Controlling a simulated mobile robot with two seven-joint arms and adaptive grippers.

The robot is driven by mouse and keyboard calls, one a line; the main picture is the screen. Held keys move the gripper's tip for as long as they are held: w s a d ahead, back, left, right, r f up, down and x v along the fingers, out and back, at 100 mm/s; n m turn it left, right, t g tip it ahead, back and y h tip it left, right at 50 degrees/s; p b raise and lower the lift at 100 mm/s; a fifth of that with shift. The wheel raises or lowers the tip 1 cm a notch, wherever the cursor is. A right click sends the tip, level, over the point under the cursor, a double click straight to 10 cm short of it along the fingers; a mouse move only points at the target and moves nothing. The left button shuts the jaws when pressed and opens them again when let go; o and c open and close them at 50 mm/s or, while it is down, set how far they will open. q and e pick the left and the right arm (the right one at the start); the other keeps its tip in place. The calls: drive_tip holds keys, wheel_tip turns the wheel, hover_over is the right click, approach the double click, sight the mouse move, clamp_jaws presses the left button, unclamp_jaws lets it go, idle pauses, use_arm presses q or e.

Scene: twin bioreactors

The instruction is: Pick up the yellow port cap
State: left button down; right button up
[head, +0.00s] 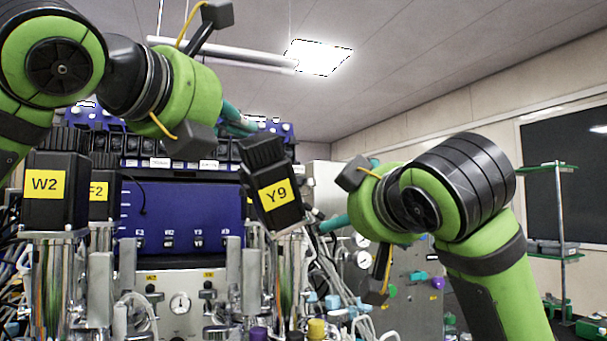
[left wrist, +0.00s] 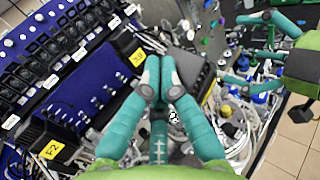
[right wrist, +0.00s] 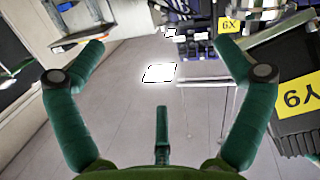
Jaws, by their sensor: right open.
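The yellow port cap (head: 316,328) shows at the bottom edge of the head view, low among the tubes in front of the bioreactors. My right gripper (head: 350,195) is above and slightly right of the cap. Its fingers are wide apart and empty in the right wrist view (right wrist: 161,42), which looks toward the ceiling.
The black Y9 motor (head: 265,175) leans beside my left gripper. Another motor, W2 (head: 42,208), stands at the left. A purple cap (head: 258,333) is left of the yellow one. A blue panel (head: 185,215) stands behind. A green-shelved stand (head: 560,240) is at far right.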

sight(280, 183)
drive_tip(key=s+a+r+n+y, duration=0.2)
drive_tip(key=s+a+r, duration=0.2)
drive_tip(key=s+a, duration=0.4)
drive_tip(key=s, duration=0.3)
drive_tip(key=shift+s+t+y, duration=0.15)
drive_tip(key=shift+t+y, duration=0.15)
drive_tip(key=shift+t, duration=0.1)
drive_tip(key=shift+a+r, duration=0.1)
drive_tip(key=x, duration=1.2)
drive_tip(key=c, duration=1.6)
drive_tip(key=shift+r, duration=0.1)
use_arm(q)
drive_tip(key=shift+r, duration=0.6)
